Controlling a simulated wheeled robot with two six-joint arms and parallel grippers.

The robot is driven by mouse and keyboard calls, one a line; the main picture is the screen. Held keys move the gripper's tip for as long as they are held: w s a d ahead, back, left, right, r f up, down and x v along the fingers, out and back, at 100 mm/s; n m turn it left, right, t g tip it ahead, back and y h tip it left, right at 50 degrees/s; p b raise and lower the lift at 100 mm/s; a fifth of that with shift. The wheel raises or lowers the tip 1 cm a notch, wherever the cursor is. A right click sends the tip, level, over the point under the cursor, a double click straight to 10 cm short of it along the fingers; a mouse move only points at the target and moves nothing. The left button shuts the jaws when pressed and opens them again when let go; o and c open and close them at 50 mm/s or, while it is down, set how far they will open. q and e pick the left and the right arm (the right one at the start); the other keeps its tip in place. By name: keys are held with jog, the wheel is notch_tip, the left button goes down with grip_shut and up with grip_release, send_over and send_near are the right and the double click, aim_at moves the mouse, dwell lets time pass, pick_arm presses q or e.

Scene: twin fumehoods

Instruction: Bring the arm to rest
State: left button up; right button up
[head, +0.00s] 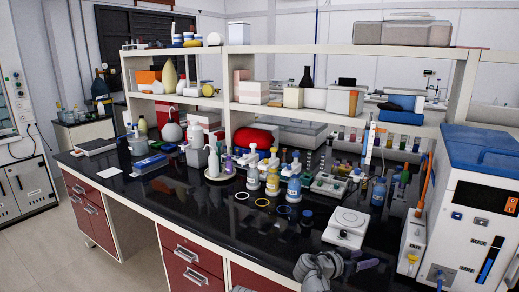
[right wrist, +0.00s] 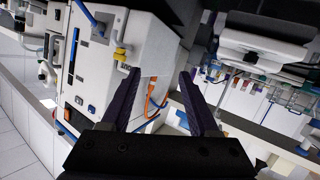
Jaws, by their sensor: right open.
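My right gripper (head: 358,262) is low in the head view, over the front edge of the black bench top (head: 240,222), in front of the white balance (head: 346,226). Its grey wrist shows beside it. In the right wrist view, the two dark fingers of the right gripper (right wrist: 161,80) stand apart with nothing between them. Behind them is a white instrument (right wrist: 120,40), with orange and blue tubing. My left gripper does not show in the head view.
Blue- and yellow-labelled bottles (head: 272,182) stand mid-bench, with coloured rings lying before them. A blue-topped white instrument (head: 475,215) fills the right end. Shelves (head: 340,49) rise behind. The front left bench top is mostly clear, above red drawers (head: 190,257).

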jog(key=s+a+f+n+g+y, duration=0.2)
jog(key=s+a+f+n+y, duration=0.2)
jog(key=a, duration=0.4)
jog(key=s+a+f+n+g+y, duration=0.2)
jog(key=s+a+f+n+y, duration=0.2)
jog(key=s+a, duration=0.4)
jog(key=s+a+f+n+g+y+p, duration=0.1)
jog(key=s+a+f+n+g+y, duration=0.2)
jog(key=s+a+f+n, duration=0.3)
jog(key=s+a+y, duration=0.1)
jog(key=a, duration=0.2)
jog(key=shift+s+f, duration=0.25)
jog(key=shift+f, duration=0.05)
